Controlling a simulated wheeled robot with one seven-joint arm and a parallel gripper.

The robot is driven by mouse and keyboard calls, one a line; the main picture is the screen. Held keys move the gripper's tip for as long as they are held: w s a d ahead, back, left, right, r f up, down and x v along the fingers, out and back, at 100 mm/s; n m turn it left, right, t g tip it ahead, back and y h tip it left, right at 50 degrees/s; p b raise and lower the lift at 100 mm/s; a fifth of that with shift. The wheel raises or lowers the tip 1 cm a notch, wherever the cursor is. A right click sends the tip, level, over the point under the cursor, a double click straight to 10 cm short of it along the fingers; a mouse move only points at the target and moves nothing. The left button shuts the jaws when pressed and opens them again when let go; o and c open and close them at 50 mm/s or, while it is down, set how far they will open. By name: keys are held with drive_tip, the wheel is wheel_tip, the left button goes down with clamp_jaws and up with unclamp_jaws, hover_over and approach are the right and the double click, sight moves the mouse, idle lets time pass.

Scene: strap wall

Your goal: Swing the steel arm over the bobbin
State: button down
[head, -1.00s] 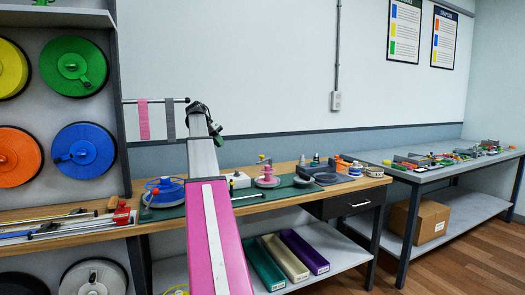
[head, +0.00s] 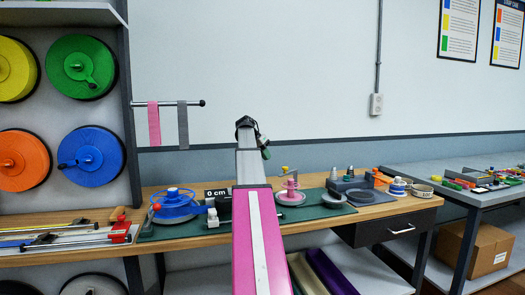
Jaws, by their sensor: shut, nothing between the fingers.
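I cannot clearly tell the steel arm apart; thin parts beside the bobbin are too small to read. My gripper (head: 264,146) is at the far end of my pink and grey arm, a small dark shape in front of the wall. It is above and left of the bobbin, apart from it, shut and empty. Its fingertips are hardly visible.
A blue reel (head: 174,207) and a "0 cm" display (head: 217,193) stand left of my arm. A dark block with steel posts (head: 355,187) stands right of the bobbin. Pink and grey straps (head: 154,124) hang from a rail. Rods lie at the bench's left.

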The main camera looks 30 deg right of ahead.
sight(285, 168)
drive_tip(key=s+d+f, duration=0.3)
drive_tip(key=s, duration=0.1)
drive_tip(key=shift+s+d+f, duration=0.2)
drive_tip(key=shift+d+f, duration=0.05)
drive_tip(key=shift+f, duration=0.1)
drive_tip(key=s+n+t, duration=0.1)
drive_tip(key=s+n, duration=0.1)
drive_tip(key=s, duration=0.1)
drive_tip(key=shift+d, duration=0.1)
drive_tip(key=shift+s+d+n+t+h, duration=0.1)
drive_tip(key=shift+s+n+t+h, duration=0.2)
drive_tip(key=shift+n+t, duration=0.15)
drive_tip(key=shift+s+d, duration=0.3)
drive_tip(key=shift+s, duration=0.2)
drive_tip(key=shift+w, duration=0.15)
